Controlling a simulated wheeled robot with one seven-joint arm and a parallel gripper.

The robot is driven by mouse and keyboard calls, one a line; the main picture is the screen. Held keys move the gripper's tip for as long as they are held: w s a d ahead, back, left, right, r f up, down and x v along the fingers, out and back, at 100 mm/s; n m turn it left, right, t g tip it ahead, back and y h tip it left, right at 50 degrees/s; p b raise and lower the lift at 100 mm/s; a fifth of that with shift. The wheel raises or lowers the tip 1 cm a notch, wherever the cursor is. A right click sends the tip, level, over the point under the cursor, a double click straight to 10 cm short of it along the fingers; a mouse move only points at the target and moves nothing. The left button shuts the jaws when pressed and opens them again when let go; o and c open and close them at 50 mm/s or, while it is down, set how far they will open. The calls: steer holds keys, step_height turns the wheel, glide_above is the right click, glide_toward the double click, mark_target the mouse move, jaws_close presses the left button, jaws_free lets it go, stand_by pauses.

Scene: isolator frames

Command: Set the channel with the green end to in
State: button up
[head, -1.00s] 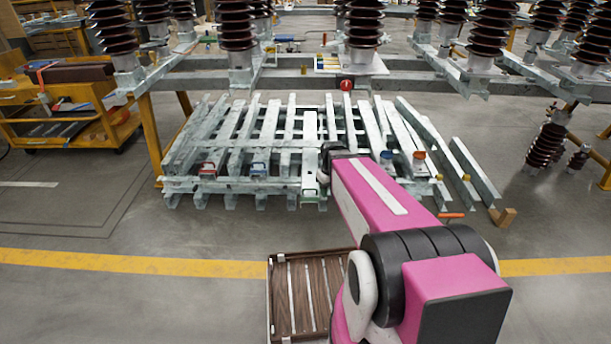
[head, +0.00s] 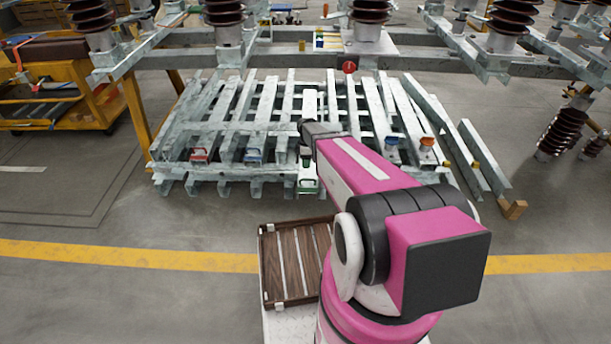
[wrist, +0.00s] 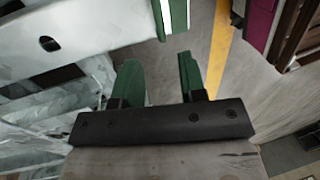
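The channel with the green end (head: 308,185) is a pale metal bar in the stack ahead, its green end at the stack's near edge. In the wrist view, a green-edged white piece (wrist: 173,14), apparently this end, shows at the top, beyond my fingertips. My gripper (wrist: 158,72) has two green fingers standing apart, with bare floor visible between them. In the head view, my dark gripper (head: 306,155) hangs over the channel, just above and behind its green end. The fingers look clear of it, though the exact gap cannot be told.
Red (head: 200,155), blue (head: 253,156) and orange (head: 427,143) ended pieces lie along the same stack (head: 225,174). A brown slatted tray (head: 268,262) is near my base. A red knob (head: 348,67) is behind the stack.

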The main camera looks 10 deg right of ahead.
steer(key=f, duration=0.2)
steer(key=s+f, duration=0.1)
steer(key=f, duration=0.5)
steer(key=shift+s+a, duration=0.15)
steer(key=shift+s, duration=0.1)
jaws_close()
